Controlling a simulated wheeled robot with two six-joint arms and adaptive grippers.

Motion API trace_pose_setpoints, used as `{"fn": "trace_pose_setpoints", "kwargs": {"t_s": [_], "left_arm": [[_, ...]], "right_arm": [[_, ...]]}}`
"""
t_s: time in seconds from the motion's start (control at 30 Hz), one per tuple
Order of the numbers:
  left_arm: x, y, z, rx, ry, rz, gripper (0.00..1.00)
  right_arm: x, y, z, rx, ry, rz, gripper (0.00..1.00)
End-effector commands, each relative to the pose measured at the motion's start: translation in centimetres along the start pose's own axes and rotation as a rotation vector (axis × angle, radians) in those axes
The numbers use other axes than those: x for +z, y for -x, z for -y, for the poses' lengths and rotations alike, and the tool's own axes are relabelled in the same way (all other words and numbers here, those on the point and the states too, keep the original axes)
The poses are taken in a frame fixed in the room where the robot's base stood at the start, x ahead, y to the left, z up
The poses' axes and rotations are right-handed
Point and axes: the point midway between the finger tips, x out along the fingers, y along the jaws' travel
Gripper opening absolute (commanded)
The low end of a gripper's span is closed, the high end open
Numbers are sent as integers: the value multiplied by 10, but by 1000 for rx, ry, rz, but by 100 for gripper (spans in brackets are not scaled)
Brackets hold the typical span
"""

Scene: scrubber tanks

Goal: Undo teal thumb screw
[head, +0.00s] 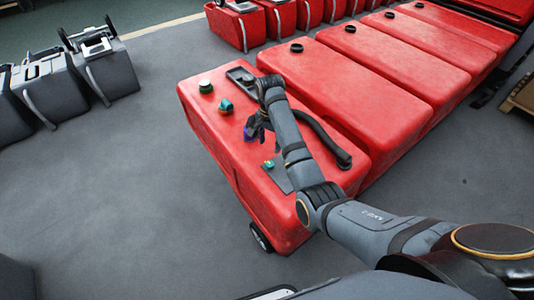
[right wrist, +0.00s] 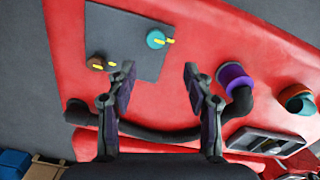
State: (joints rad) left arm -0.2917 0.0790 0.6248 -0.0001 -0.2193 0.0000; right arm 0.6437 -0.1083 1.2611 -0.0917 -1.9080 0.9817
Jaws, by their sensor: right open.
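The teal thumb screw (right wrist: 155,39), a round knob with a yellow mark, sits on a grey plate (right wrist: 127,40) on the red tank. In the head view the screw (head: 269,163) is small, just below my right gripper. My right gripper (right wrist: 158,78) is open and empty; in the wrist view its fingertips point toward the plate, with the screw beyond them and apart from them. In the head view the right gripper (head: 256,128) is partly hidden by its own wrist. My left gripper is not in view.
A black hose (right wrist: 160,135) with a purple collar (right wrist: 235,80) runs across the tank beside the gripper. A brown, yellow-marked knob (right wrist: 95,64) shares the plate. More red tanks (head: 352,75) adjoin.

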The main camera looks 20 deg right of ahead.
Motion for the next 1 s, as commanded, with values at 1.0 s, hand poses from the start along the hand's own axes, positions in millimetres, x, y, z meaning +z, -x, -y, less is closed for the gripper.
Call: {"fn": "trace_pose_setpoints", "kwargs": {"t_s": [1.0], "left_arm": [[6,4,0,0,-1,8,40]], "right_arm": [[0,-105,-1,-2,3,-1,51]]}}
